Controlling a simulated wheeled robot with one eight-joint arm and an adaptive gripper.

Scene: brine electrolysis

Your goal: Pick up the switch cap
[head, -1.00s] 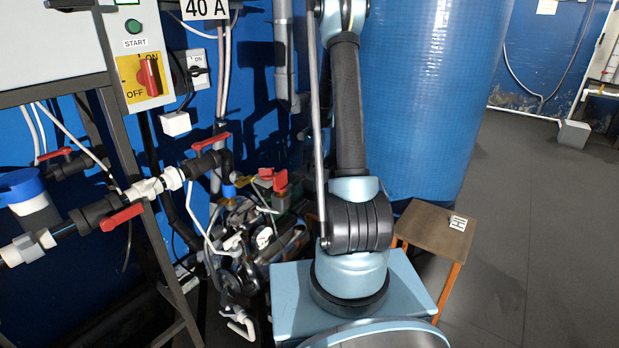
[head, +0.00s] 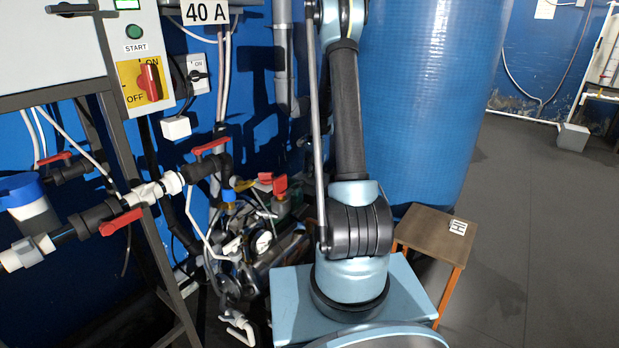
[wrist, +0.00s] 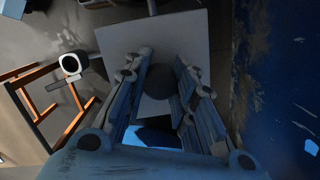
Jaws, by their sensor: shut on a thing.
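My gripper (wrist: 163,66) shows in the wrist view, with its two blue-grey fingers drawn in around a dark round piece (wrist: 160,82). I take this piece to be the switch cap; its outline is partly hidden by the fingers and its details are too dim to make out. A pale grey panel lies behind it. In the head view my arm rises out of the top of the picture, so neither the gripper nor what it holds shows there.
A red rotary switch (head: 149,81) on a yellow plate is at upper left, above pipes with red-handled valves (head: 121,222). A large blue tank (head: 420,110) stands behind my arm. A small wooden stool (head: 425,226) stands at right, with open floor beyond.

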